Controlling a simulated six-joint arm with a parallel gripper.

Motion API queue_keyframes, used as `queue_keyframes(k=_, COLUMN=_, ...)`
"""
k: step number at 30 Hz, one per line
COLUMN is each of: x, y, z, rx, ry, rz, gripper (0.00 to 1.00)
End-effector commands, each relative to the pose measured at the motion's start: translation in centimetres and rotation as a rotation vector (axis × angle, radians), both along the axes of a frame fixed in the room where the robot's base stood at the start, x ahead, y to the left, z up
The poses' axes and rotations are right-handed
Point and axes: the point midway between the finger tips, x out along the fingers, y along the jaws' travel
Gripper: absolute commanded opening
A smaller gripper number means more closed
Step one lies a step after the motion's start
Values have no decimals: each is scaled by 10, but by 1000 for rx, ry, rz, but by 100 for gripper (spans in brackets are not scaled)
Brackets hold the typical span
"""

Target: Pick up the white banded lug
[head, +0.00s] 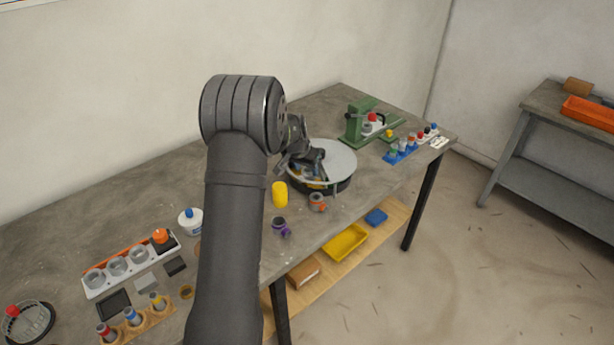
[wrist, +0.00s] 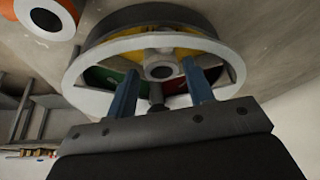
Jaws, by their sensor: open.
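My gripper (wrist: 160,72) is open, its two blue fingers apart at the near side of a round drum (wrist: 88,50) with a pale rim. Between the fingers shows a grey round piece with a dark hole (wrist: 160,72); I cannot tell whether it is the white banded lug. Green, yellow and red sectors show inside the drum. In the head view my gripper (head: 297,160) is at the left side of the drum, whose grey lid (head: 335,158) covers part of it. I cannot make out a white band on any piece for certain.
An orange-and-grey piece (head: 317,202), a purple piece (head: 281,228) and a yellow cylinder (head: 280,194) stand near the drum. A green fixture (head: 354,125) and a blue rack (head: 400,154) are behind it to the right.

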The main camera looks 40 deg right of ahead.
Motion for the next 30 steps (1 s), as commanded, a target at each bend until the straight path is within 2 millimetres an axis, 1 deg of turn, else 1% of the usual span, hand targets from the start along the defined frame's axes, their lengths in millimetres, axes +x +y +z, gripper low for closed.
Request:
queue_keyframes(k=1, x=1, y=-4, z=-8, rx=2, ry=2, rz=0, gripper=48)
queue_keyframes(k=7, x=5, y=-13, z=-28, rx=1, ry=1, rz=1, gripper=48)
queue_keyframes(k=10, x=6, y=-15, z=-32, rx=0, ry=0, rz=1, gripper=48)
queue_keyframes(k=16, x=6, y=-15, z=-32, rx=-1, ry=-1, rz=1, gripper=48)
queue_keyframes(k=17, x=6, y=-15, z=-32, rx=-1, ry=-1, rz=1, gripper=44)
queue_keyframes(k=21, x=6, y=-15, z=-32, rx=0, ry=0, rz=1, gripper=16)
queue_keyframes(k=22, x=6, y=-15, z=-32, rx=0, ry=0, rz=1, gripper=14)
queue_keyframes(k=30, x=6, y=-15, z=-30, rx=-1, ry=-1, rz=1, gripper=13)
